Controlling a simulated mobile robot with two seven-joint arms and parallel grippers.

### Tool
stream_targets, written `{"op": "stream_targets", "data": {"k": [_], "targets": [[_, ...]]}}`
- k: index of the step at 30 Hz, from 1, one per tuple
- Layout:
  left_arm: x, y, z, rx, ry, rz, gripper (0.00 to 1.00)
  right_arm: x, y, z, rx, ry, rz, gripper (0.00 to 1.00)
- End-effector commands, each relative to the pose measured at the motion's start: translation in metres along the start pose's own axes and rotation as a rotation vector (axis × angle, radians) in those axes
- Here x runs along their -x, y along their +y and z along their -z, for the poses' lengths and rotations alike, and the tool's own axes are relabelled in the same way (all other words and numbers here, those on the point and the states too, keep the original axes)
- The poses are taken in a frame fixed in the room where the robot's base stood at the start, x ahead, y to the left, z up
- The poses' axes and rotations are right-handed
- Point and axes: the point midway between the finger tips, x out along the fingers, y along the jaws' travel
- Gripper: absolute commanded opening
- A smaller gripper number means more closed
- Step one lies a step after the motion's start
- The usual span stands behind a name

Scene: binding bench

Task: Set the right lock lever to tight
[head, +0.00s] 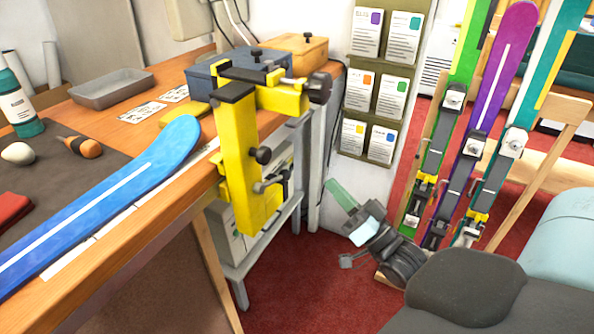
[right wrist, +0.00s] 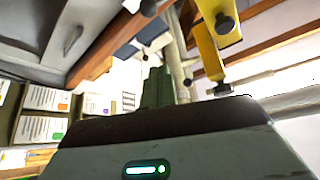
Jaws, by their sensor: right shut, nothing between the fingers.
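The yellow vise (head: 238,150) is clamped at the right edge of the bench. It carries dark round knobs (head: 262,155) and a dark handle piece (head: 319,88) at its right end. I cannot tell which of these is the right lock lever or how it is set. In the right wrist view yellow vise parts (right wrist: 208,50) show at the upper right, with dark knobs. My right gripper (head: 335,188) is shut and empty, low and to the right of the vise, apart from it. Its green fingers (right wrist: 158,88) point ahead in the right wrist view. My left gripper is not in view.
A blue ski (head: 110,200) lies along the wooden bench. A blue box (head: 228,75) and a wooden box (head: 295,50) stand at its back. A card rack (head: 378,92) hangs on the wall. Upright skis (head: 490,100) stand at the right. Red floor lies between.

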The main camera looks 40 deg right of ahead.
Motion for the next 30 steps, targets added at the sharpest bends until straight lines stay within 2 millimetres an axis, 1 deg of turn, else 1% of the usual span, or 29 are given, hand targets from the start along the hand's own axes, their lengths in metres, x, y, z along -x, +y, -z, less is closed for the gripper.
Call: {"op": "stream_targets", "data": {"k": [5, 8, 11, 24, 25, 27, 30], "targets": [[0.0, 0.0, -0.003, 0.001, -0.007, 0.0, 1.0, -0.003, 0.0, 0.0, 0.001, 0.0, -0.001, 0.0], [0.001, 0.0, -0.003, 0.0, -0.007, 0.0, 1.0, -0.011, 0.0, 0.0, 0.001, 0.001, 0.0, 0.0], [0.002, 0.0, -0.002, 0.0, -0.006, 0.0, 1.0, -0.026, -0.001, 0.001, 0.002, 0.002, 0.001, 0.0], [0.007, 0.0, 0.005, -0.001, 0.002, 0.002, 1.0, -0.104, -0.001, 0.001, 0.001, 0.002, 0.001, 0.0], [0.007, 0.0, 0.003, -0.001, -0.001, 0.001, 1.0, -0.099, 0.001, -0.008, -0.002, -0.004, -0.005, 0.0], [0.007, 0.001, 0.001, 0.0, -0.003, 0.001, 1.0, -0.094, 0.001, -0.018, -0.003, -0.004, -0.005, 0.0], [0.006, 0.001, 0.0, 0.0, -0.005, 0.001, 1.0, -0.09, 0.001, -0.029, -0.002, -0.003, -0.004, 0.0]]}}
